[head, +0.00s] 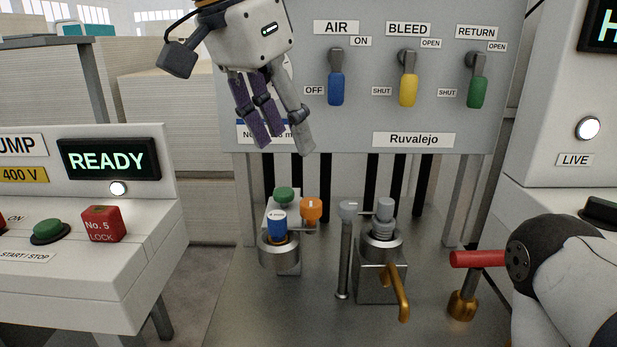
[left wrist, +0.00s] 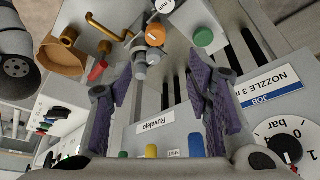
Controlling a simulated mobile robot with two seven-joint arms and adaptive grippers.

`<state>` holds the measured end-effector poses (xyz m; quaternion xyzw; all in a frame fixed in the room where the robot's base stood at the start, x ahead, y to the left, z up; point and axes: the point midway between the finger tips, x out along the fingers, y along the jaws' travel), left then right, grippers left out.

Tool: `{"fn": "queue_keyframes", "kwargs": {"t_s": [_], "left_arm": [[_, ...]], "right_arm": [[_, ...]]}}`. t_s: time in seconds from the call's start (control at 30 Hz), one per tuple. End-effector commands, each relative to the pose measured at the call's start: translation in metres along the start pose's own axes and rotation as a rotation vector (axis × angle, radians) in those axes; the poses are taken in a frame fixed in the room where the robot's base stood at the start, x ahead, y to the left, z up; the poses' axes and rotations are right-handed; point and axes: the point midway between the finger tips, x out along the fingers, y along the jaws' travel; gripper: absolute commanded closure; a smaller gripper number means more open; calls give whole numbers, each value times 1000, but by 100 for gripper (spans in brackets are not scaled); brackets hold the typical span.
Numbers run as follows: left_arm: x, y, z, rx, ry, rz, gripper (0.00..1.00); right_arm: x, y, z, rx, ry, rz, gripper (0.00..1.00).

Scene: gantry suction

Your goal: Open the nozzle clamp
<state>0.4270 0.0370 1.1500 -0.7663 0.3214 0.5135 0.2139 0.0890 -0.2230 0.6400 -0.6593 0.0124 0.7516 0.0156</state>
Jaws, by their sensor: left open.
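A steel block (head: 375,290) stands on the bench with a ring (head: 395,247) around a grey ribbed nozzle (head: 384,222). A bent brass lever (head: 402,298) hangs at its front right. I take this to be the nozzle clamp; no label confirms it. The brass lever (left wrist: 112,30) and the nozzle (left wrist: 140,70) also show in the left wrist view. My left gripper (head: 286,146) is open and empty, above and left of the block, in front of the panel. Its fingers (left wrist: 166,75) are spread in the left wrist view. My right gripper is out of view.
A slim grey post (head: 346,250) stands just left of the block. Further left are a blue-topped piece (head: 277,225), an orange knob (head: 311,209) and a green knob (head: 284,195). A red handle (head: 478,259) is at the right, beside my right arm. Valve handles (head: 408,90) line the panel.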

Motion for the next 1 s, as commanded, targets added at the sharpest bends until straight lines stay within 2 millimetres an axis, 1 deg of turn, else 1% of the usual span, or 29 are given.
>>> {"fn": "queue_keyframes", "kwargs": {"t_s": [0.2, 0.3, 0.4, 0.53, 0.8, 0.83, 0.87, 0.9, 0.97, 1.0], "left_arm": [[55, 1, 1, 1, -6, 3, 54], [79, 1, 1, 0, -5, 4, 54], [96, 1, 1, 1, -3, 2, 54], [109, 1, 0, 1, 0, 0, 54], [112, 0, 0, 0, 0, 0, 54], [112, 0, 0, 0, 0, 0, 59], [112, 0, 0, 0, 0, 0, 66], [112, 0, 0, 0, 0, 0, 75], [112, 0, 0, 0, 0, 0, 88], [112, 0, 0, 0, 0, 0, 98]], "right_arm": [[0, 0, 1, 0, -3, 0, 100], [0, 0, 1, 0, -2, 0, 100], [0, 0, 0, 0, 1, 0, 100], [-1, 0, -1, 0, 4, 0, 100], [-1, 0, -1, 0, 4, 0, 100], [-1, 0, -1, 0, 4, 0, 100], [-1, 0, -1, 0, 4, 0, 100], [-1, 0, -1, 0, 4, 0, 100], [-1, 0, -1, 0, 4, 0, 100], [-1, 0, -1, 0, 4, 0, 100]]}}
